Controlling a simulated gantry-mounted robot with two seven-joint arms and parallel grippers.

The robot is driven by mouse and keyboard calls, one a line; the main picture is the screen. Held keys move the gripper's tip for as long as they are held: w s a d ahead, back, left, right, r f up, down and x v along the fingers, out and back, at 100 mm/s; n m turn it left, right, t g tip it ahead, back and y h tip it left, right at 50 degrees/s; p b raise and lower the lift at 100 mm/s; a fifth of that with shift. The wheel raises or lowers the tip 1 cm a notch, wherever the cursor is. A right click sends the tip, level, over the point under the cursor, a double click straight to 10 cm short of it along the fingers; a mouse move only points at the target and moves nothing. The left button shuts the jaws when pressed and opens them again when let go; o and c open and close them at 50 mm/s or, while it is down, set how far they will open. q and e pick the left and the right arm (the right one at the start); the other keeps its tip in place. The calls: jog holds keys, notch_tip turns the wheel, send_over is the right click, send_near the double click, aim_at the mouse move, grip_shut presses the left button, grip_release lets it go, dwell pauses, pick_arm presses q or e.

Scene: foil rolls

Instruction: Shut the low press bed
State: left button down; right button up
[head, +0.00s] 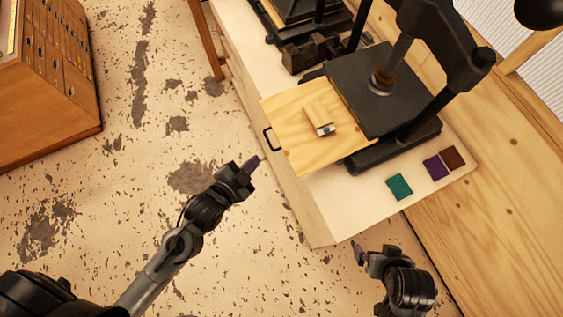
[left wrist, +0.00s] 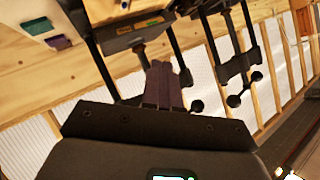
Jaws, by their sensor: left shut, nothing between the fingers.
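The low press (head: 372,88) stands on the bench in the head view, with a black plate under its screw. Its wooden bed (head: 283,120) sticks out to the left of the plate, with a small block (head: 318,114) lying on it. A black handle (head: 269,139) is on the bed's left edge. My left gripper (head: 254,162) is shut and empty, just left of the handle and apart from it in the picture. Its shut fingers (left wrist: 162,85) also show in the left wrist view. My right gripper (head: 360,250) is near the bench's front corner; its finger opening is unclear.
Teal (head: 399,187), purple (head: 436,167) and brown (head: 453,157) squares lie on the bench right of the bed. Another black press (head: 300,10) and dark blocks (head: 304,53) stand beyond. A wooden drawer cabinet (head: 50,80) is at left. The floor between is clear.

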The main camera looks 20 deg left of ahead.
pick_arm(q)
notch_tip(320, 180, down, 13)
jog(key=d+m+t+h+b, duration=0.35)
jog(key=m+h+b, duration=0.35)
jog(key=m+b, duration=0.4)
jog(key=a+f+m+g+h+b, duration=0.35)
jog(key=a+f+m+b, duration=0.35)
jog(key=f+b, duration=0.6)
jog(key=w+a+f+p+x, duration=0.1)
jog(key=f+p+x, duration=0.1)
jog(key=x, duration=1.1)
jog(key=shift+w, duration=0.55)
pick_arm(e)
notch_tip(320, 180, down, 23)
jog(key=shift+w+a+f, duration=0.2)
pick_arm(q)
jog(key=shift+w+d+y, duration=0.1)
jog(key=shift+d+y, duration=0.05)
jog(key=shift+y, duration=0.1)
